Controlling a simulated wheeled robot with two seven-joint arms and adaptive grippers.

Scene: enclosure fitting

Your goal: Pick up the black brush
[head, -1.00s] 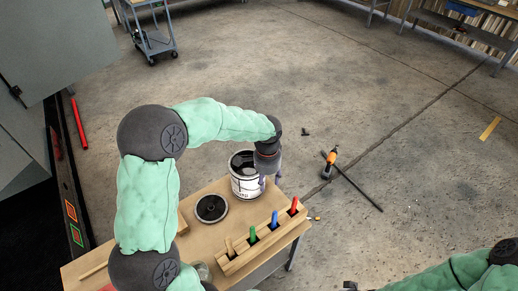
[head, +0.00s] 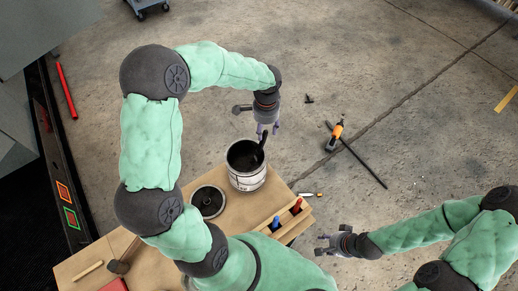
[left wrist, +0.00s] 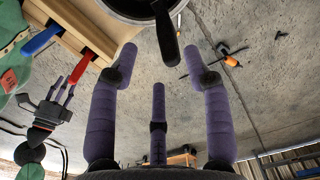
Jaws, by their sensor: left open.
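The black brush (head: 262,144) stands tilted in an open paint can (head: 246,181) with a white label, its handle rising above the rim. The bristle end is hidden inside the can. My left gripper (head: 267,131) is over the can at the top of the handle. In the left wrist view my left gripper (left wrist: 160,58) has its purple fingers spread, and the brush handle (left wrist: 166,38) shows between and ahead of the tips, not gripped. My right gripper (head: 322,245) is open and empty, off the right side of the table.
The wooden table (head: 95,258) bears a round black lid (head: 208,202) left of the can and a wooden rack (head: 286,226) with coloured-handled tools, partly hidden by my arm. An orange-handled tool (head: 337,131) and a dark rod (head: 365,167) lie on the floor.

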